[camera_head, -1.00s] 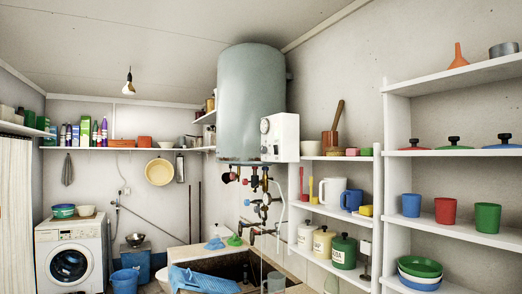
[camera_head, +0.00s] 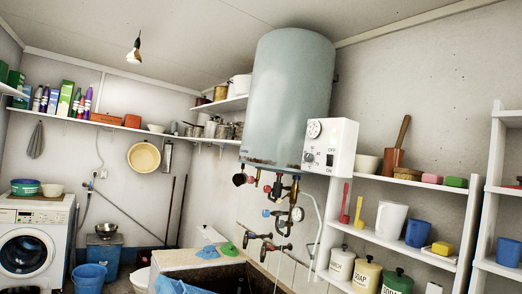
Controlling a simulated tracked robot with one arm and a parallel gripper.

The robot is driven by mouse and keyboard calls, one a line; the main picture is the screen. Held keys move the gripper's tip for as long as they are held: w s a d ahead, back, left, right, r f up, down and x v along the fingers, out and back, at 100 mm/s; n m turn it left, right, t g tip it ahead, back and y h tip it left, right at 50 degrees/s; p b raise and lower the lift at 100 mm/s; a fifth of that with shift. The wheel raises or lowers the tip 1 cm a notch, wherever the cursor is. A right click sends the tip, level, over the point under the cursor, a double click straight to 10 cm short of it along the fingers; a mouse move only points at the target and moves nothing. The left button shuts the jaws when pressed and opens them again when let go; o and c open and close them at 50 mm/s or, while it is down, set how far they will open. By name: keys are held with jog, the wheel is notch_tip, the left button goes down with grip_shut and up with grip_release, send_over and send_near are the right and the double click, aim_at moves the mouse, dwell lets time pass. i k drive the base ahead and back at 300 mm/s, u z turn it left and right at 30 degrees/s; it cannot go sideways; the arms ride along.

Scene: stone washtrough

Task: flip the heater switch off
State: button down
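The water heater (camera_head: 290,95) is a large grey-green tank high in the corner. A white control box (camera_head: 343,148) is fixed at its lower right side. A dark heater switch (camera_head: 329,160) sits on the box's front face, with OFF lettered above it and ON below. It is too small to tell which way it is set. A round dial (camera_head: 314,129) is above and to the left of the switch, with a small knob below it. My gripper is not in view.
Pipes, valves and a gauge (camera_head: 297,214) hang below the tank. The stone trough (camera_head: 232,276) is beneath them. Shelves (camera_head: 405,185) with a white jug, mugs and canisters stand right of the box. A washing machine (camera_head: 35,235) is far left.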

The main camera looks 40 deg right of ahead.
aim_at(330, 161)
jog(key=i, duration=1.25)
jog(key=z, duration=0.9)
jog(key=i, duration=0.85)
jog(key=z, duration=0.5)
jog(key=k, duration=0.9)
jog(key=z, duration=0.2)
jog(key=i, duration=0.9)
jog(key=u, duration=0.1)
